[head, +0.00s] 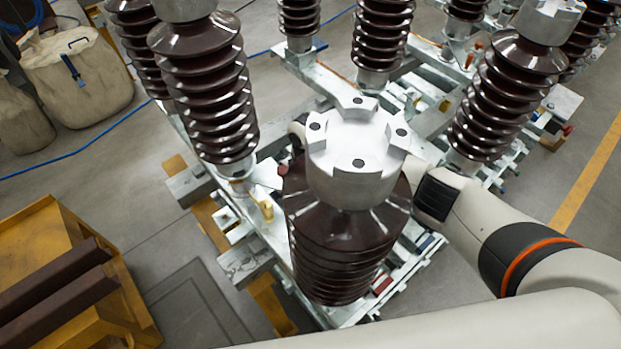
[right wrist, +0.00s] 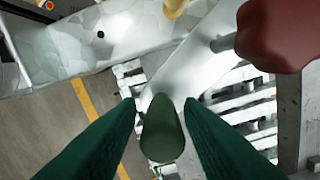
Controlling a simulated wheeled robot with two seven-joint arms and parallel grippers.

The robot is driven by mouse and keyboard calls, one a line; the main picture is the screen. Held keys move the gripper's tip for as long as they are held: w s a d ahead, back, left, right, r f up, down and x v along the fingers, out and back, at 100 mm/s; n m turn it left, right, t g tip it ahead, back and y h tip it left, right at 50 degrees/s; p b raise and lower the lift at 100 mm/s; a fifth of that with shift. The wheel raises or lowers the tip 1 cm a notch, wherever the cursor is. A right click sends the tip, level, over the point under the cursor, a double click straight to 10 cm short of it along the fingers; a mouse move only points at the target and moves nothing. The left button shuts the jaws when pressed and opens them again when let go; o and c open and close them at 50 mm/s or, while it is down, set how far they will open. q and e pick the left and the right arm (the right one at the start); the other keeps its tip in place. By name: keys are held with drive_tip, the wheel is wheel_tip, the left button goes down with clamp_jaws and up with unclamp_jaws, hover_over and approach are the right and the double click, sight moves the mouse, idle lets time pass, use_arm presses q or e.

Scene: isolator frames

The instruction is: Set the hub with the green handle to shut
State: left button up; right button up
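The green handle (right wrist: 162,130) is a rounded, tapering olive-green knob at the centre of the right wrist view. It sits between the two dark green fingers of my right gripper (right wrist: 161,108), with narrow gaps beside it. The gripper looks open around the handle; contact on either side cannot be made out. A pale curved metal piece (right wrist: 205,65), perhaps part of the hub, lies beyond it. In the head view my right arm comes in from the right and passes behind the front insulator, which hides the right gripper and green handle. My left gripper is not in view.
A red handle (right wrist: 278,35) stands at the upper right of the wrist view. The brown ribbed front insulator (head: 340,245) and several others rise from the pale metal frame (head: 245,262). A yellow stand (head: 45,235) and beige bags (head: 78,75) lie to the left on open floor.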

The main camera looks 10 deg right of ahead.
drive_tip(key=shift+o, duration=0.3)
drive_tip(key=shift+w+r, duration=0.1)
drive_tip(key=shift+r, duration=0.3)
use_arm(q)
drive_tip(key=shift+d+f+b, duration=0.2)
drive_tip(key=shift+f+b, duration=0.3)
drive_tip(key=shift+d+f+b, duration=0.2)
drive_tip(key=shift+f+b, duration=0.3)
use_arm(e)
wheel_tip(320, 180, up, 11)
drive_tip(key=shift+r, duration=0.15)
drive_tip(key=shift+c, duration=0.5)
